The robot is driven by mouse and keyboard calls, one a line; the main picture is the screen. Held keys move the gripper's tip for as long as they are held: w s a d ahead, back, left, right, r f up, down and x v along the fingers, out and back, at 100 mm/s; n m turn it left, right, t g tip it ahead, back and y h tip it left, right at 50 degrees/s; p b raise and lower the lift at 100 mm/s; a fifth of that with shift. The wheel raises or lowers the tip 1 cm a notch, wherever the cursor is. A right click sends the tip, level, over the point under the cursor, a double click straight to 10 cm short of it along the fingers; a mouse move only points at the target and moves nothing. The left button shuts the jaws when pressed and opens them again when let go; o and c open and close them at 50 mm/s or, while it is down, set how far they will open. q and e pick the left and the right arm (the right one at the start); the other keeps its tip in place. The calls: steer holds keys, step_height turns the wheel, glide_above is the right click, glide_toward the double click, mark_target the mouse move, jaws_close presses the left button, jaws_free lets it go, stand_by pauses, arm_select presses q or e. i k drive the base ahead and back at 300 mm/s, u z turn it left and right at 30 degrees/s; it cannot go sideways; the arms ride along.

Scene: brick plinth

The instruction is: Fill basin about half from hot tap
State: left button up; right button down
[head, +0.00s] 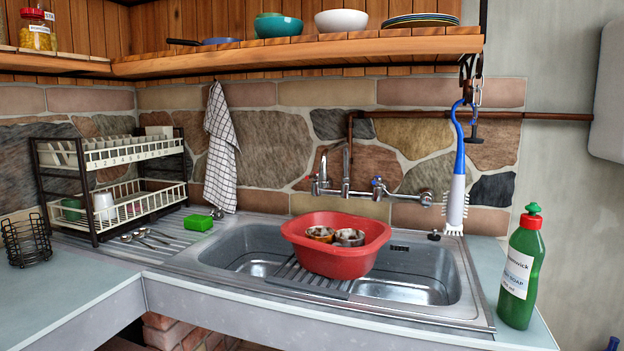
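The red basin (335,262) sits over the middle of the steel double sink (250,256), above the ribbed divider. Two small dark-rimmed vessels, perhaps mugs, are inside it; I cannot see water in it from here. A wall tap with a small red mark (316,187) is at the back left of the basin. A tap with a blue mark (378,188) is further right. An upright spout (346,170) stands between them. No stream of water shows. Neither of my grippers is in view.
A dish rack (112,160) stands at the left, with spoons (145,237) and a green sponge (198,223) on the drainer. A green soap bottle (521,270) stands at the right. A brush (456,195) hangs at the sink's back right. A wooden shelf (300,54) overhangs the back.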

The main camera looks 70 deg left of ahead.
mark_target(315, 174)
steer(key=k, duration=0.65)
steer(key=u, duration=0.85)
